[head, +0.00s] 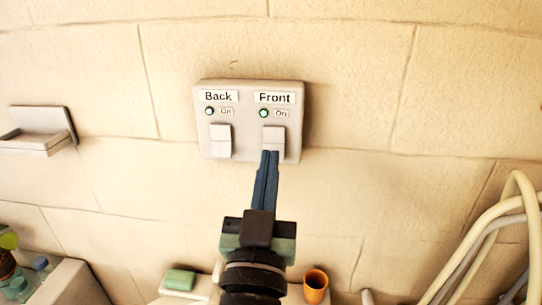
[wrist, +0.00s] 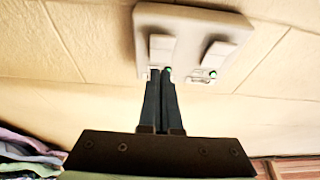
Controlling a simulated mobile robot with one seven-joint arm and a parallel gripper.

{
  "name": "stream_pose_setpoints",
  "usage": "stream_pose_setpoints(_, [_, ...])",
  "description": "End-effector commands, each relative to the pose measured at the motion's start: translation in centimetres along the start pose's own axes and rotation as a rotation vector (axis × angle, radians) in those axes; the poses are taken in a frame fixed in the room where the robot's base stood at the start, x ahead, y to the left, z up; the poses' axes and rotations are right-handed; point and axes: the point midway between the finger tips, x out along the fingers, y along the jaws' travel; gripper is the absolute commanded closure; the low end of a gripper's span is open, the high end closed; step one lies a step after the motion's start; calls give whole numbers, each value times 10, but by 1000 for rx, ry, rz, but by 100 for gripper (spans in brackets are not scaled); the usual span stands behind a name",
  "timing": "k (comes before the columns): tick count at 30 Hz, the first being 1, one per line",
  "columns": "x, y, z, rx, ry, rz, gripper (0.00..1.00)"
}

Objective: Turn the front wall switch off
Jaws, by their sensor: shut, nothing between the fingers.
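A pale switch panel (head: 248,89) is on the wall, with two rockers labelled Back and Front. The front switch (head: 273,138) is the right rocker in the head view, with a green lamp and an "On" label above it. In the wrist view the panel appears turned over, and the front switch (wrist: 160,48) is the left rocker. My gripper (head: 270,153) is shut and empty, with its fingertips at the lower part of the front switch. The tips cover that part, and I cannot tell whether they touch. My gripper also shows in the wrist view (wrist: 161,72).
The back switch (head: 220,140) is close to the left. A wall shelf (head: 40,130) is farther left. A green soap bar (head: 179,279) and an orange cup (head: 315,287) are below. Pale hoses (head: 484,232) hang at the right. The wall around the panel is clear.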

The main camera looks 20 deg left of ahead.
Motion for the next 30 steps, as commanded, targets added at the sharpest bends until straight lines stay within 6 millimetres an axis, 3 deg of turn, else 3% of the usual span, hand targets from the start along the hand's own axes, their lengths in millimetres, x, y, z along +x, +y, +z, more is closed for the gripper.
stream_pose_setpoints(9, [19,0,23,0,-4,0,100])
stream_pose_setpoints(22, [20,0,26,0,-1,0,100])
stream_pose_setpoints(30, [22,0,39,1,66,0,100])
